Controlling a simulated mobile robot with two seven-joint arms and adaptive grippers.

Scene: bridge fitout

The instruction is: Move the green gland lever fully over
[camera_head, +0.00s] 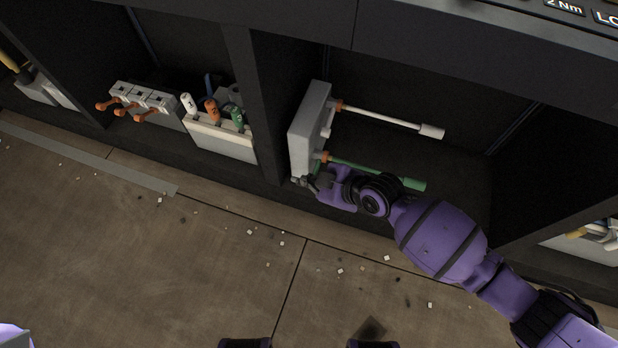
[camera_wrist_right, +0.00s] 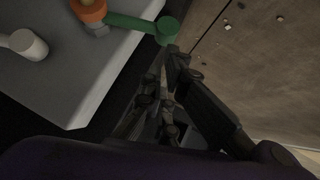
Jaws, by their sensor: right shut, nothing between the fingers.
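The green lever (camera_head: 372,172) extends rightward from an orange collar low on a pale grey box (camera_head: 304,133) in the open bay. It also shows in the right wrist view (camera_wrist_right: 140,23), beside the box, with its rounded green end near the fingertips. My right gripper (camera_head: 301,183) is shut and empty at the box's lower front corner, just below the lever's collar end. It also shows in the right wrist view (camera_wrist_right: 168,62), and I cannot tell whether it touches the lever. My right arm crosses in front of part of the lever. My left gripper is out of view.
A white lever (camera_head: 385,120) extends from the same box above the green one. Dark uprights (camera_head: 254,90) divide the bays. Left bays hold orange-handled valves (camera_head: 142,100) and a pale rack (camera_head: 222,140) of small handles. The floor in front has only small scattered bits.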

